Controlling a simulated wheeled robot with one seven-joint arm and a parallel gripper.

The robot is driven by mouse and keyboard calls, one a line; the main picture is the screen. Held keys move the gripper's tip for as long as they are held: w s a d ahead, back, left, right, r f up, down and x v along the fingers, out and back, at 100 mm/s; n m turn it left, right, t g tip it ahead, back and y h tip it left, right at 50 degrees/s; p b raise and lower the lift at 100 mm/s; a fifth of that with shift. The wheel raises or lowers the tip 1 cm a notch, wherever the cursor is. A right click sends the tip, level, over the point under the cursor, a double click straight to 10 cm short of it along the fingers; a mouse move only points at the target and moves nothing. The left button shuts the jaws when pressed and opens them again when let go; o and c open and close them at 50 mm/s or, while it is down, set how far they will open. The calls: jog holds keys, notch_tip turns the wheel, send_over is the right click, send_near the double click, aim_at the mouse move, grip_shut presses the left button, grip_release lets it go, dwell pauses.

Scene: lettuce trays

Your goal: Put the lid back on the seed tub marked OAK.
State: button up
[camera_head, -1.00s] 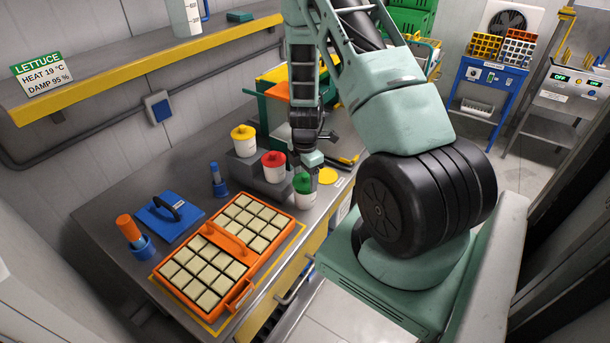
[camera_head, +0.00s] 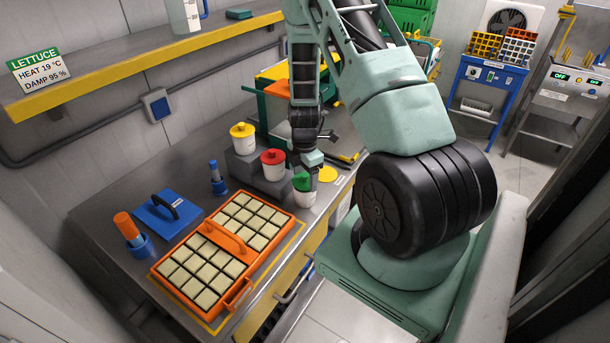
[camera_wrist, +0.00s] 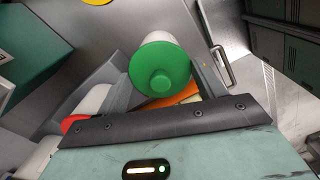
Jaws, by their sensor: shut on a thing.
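A white tub (camera_head: 306,199) stands near the front edge of the bench. A green lid (camera_head: 301,182) is at its top; in the wrist view the lid (camera_wrist: 161,68) with its round knob is over the white tub (camera_wrist: 160,37). I cannot tell whether it is fully seated. My gripper (camera_head: 313,172) points down at the lid and is shut on it; the fingertips are mostly hidden. A white tub with a red lid (camera_head: 273,157) and one with a yellow lid (camera_head: 242,130) stand behind on grey blocks. No tub marking is readable.
An orange tray (camera_head: 238,303) of pale cubes lies to the left, beside a blue plate (camera_head: 155,221) with a black handle. A flat yellow disc (camera_head: 327,175) lies right of the green-lidded tub. A green-framed box (camera_head: 261,112) stands behind. A yellow-edged shelf (camera_head: 130,65) runs above.

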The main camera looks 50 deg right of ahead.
jog(key=shift+f+b, duration=0.45)
jog(key=shift+f, duration=0.1)
dwell(0.4)
jog(key=o, duration=1.1)
jog(key=shift+o, duration=0.2)
jog(key=shift+r+p, duration=1.7)
jog(key=shift+r, duration=0.9)
jog(key=shift+c, duration=0.3)
grip_shut()
